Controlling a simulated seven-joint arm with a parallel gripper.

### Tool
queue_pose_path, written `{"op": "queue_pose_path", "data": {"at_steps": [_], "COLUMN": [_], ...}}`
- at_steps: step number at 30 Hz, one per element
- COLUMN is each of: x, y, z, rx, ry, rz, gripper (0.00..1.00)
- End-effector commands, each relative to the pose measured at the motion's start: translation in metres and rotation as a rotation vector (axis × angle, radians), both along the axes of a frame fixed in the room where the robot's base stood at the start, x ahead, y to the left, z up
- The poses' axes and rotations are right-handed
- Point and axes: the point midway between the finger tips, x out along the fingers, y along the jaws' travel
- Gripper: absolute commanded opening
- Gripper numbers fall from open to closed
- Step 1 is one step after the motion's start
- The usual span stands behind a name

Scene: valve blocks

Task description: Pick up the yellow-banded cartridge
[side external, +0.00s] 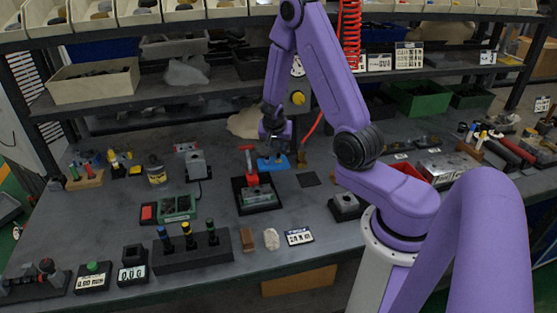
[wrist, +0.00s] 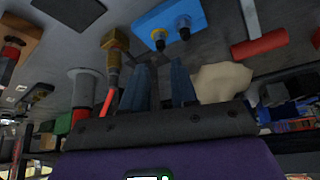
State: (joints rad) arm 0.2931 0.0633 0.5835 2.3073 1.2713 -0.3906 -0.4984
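The yellow-banded cartridge (side external: 188,236) stands upright in a black rack (side external: 193,256) near the front edge of the bench. It is between a blue-banded cartridge (side external: 164,239) on its left and a green-banded one (side external: 211,233) on its right. My gripper (side external: 278,153) is well behind and to the right of the rack, above the blue block (side external: 273,164). In the wrist view its two fingers (wrist: 161,82) are apart with nothing visible between them.
A red-handled fixture on a black base (side external: 260,205) stands between my gripper and the rack. A brown block (side external: 247,239), a pale lump (side external: 271,239) and a label card (side external: 299,237) lie right of the rack. A green-and-black box (side external: 178,207) sits behind it.

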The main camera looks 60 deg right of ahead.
Motion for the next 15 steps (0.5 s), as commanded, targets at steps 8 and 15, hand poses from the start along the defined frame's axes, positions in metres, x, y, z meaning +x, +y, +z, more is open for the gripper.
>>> {"op": "queue_pose_path", "data": {"at_steps": [8, 15], "x": [0.005, 0.007], "y": [-0.011, -0.016], "z": [-0.021, -0.034], "rx": [-0.001, -0.001], "ry": [0.000, 0.002], "rz": [0.000, -0.001], "gripper": [0.28, 0.28]}}
